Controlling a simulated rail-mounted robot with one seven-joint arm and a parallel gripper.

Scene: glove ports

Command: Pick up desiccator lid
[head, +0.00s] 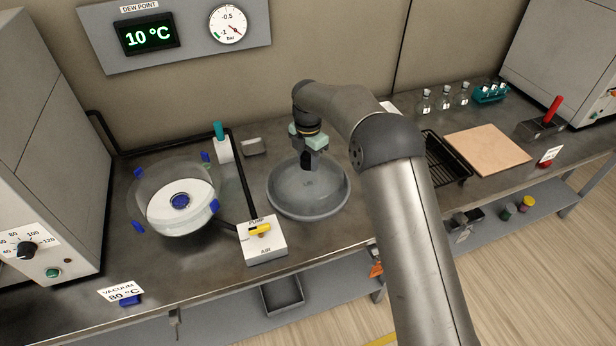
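The desiccator lid (308,193) is a grey, see-through dome with a dark knob (306,161) on top. It is upright at the middle of the bench, right of the pump switch box; I cannot tell whether its rim touches the bench. My gripper (308,148) points down right at the knob, with mint-green finger parts above and beside it. The view is too small to tell whether the fingers are closed on the knob. The round clear desiccator body (178,218) stands at left, with blue clamps around its rim and a white plate inside.
A pump/air box (262,243) with a yellow switch stands between body and lid. A white bottle with a teal cap (222,146) is behind. A black rack (447,160) and tan board (488,149) lie right of my arm. Bench in front of the lid is clear.

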